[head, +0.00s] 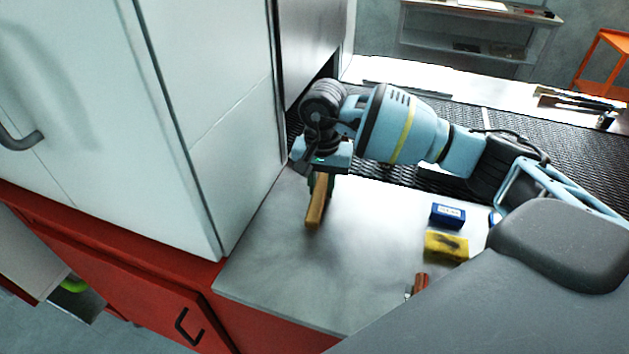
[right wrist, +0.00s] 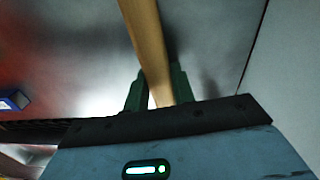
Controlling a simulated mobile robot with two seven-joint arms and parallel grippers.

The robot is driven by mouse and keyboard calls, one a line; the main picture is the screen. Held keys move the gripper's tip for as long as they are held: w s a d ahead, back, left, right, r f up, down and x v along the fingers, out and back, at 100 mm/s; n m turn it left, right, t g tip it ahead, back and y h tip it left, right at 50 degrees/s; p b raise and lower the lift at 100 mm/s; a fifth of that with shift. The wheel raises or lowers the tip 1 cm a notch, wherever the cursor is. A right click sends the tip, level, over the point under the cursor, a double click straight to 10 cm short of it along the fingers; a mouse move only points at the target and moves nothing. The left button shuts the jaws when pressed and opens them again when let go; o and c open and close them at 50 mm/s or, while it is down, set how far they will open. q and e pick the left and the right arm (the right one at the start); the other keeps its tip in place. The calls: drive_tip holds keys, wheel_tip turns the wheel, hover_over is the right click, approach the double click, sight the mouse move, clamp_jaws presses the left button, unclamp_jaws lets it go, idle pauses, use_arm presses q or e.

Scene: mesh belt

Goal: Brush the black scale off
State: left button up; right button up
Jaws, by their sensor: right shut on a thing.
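My right gripper (head: 320,180) is shut on a wooden handle (head: 316,208), above or at the grey metal counter (head: 370,235) beside the white cabinet. In the right wrist view the pale wooden handle (right wrist: 146,40) runs up from between the green fingers of the gripper (right wrist: 158,92). The handle looks like a brush's, but no bristles can be made out. The black mesh belt (head: 585,150) runs behind my right arm, which hides part of it. I cannot pick out black scale on it. My left gripper is not in view.
A blue box (head: 448,215), a yellow sponge-like block (head: 446,246) with a dark patch, and a red-handled tool (head: 420,283) lie on the counter's right. The white cabinet (head: 175,130) closes off the left. Long dark tools (head: 580,101) lie beyond the belt. The counter's middle is clear.

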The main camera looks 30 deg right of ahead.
sight(305, 191)
drive_tip(key=shift+s+f, duration=0.1)
drive_tip(key=shift+f, duration=0.05)
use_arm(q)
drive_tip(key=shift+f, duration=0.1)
use_arm(e)
drive_tip(key=shift+w+a+b, duration=0.3)
drive_tip(key=shift+w+a, duration=0.1)
drive_tip(key=shift+w, duration=0.05)
drive_tip(key=shift+w+a+b, duration=0.4)
drive_tip(key=shift+w+a, duration=0.5)
drive_tip(key=shift+w, duration=0.15)
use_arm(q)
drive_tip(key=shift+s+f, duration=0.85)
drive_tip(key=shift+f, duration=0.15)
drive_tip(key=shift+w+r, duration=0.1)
use_arm(e)
drive_tip(key=shift+r, duration=0.3)
drive_tip(key=shift+r+p, duration=0.9)
drive_tip(key=shift+r, duration=1.9)
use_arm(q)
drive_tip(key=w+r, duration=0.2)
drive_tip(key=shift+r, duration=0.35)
use_arm(e)
drive_tip(key=shift+r, duration=0.1)
